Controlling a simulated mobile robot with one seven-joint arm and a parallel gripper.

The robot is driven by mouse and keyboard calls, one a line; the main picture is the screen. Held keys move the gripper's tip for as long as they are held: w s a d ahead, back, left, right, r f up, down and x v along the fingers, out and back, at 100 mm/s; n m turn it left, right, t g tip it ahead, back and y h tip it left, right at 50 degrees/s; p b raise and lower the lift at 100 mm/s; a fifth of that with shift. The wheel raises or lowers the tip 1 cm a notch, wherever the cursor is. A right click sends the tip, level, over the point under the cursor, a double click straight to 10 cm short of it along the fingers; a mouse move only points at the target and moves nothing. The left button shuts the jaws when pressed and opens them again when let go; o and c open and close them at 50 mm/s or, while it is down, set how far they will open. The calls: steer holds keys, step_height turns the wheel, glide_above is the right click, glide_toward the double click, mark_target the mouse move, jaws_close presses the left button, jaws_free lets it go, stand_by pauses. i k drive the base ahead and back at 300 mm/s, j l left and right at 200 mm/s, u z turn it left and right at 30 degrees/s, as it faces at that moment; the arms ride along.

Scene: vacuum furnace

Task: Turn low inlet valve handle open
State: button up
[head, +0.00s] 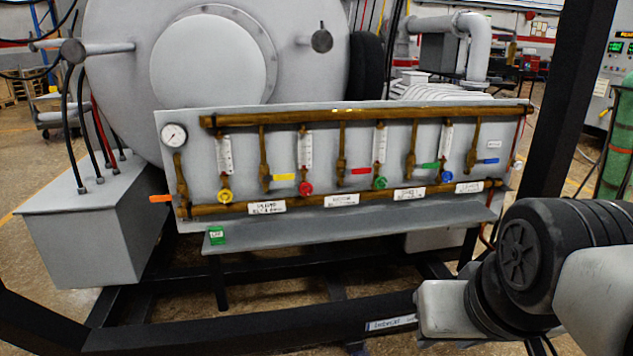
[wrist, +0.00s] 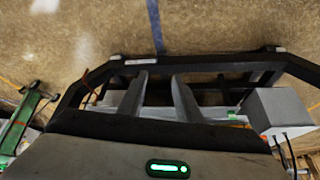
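A grey valve panel (head: 290,157) with brass pipes stands in front of the furnace. An orange handle (head: 160,198) sticks out level at its left end, below a round gauge (head: 173,135). Yellow (head: 284,177), red (head: 361,171), green (head: 430,165) and blue (head: 488,161) lever handles lie roughly level along it. The labels are too small to read, so I cannot tell which handle is the low inlet one. My gripper (wrist: 160,76) is open and empty in the wrist view, apart from the handles. The head view shows my arm at lower right, not the gripper.
Several round coloured knobs, such as the yellow one (head: 225,196), sit among the levers. A ledge (head: 350,223) juts out below the panel. A grey box (head: 85,225) stands at left, also in the wrist view (wrist: 277,108). A black frame (head: 260,335) crosses in front.

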mark_target(164, 198)
steer(key=i+j, duration=0.1)
steer(key=j, duration=0.3)
steer(key=i+j, duration=0.1)
steer(key=j, duration=0.3)
steer(key=i+j, duration=0.1)
steer(key=j, duration=0.35)
